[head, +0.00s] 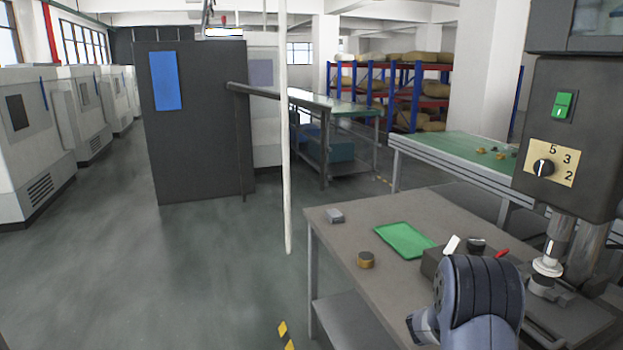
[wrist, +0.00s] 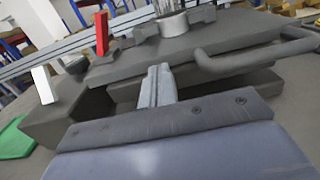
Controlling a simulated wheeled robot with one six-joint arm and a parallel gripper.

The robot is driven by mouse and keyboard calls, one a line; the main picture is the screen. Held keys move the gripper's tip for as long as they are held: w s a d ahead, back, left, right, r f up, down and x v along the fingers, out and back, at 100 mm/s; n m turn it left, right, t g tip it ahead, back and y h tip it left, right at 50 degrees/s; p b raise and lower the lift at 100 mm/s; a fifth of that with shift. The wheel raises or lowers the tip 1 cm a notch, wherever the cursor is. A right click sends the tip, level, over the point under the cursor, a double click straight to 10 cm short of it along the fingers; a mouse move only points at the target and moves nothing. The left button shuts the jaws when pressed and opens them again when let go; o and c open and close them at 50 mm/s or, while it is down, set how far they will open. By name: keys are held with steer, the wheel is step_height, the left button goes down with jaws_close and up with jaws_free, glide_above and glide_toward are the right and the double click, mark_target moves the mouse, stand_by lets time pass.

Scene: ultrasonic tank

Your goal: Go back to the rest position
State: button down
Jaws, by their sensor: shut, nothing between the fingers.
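My gripper (wrist: 157,86) shows in the wrist view with its fingers together and nothing between them. It is in front of the dark machine base (wrist: 225,75). In the head view my arm covers part of the table's right side, and the fingertips are hidden there. A dark block (wrist: 60,118) stands to the left of the fingers, with a white upright piece (wrist: 43,85) and a red upright piece (wrist: 102,33) near it. A metal cylinder (wrist: 172,24) stands behind the fingers.
A pale vertical pole (head: 286,150) is left of the table. Open floor lies left.

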steer(key=shift+x, duration=0.8)
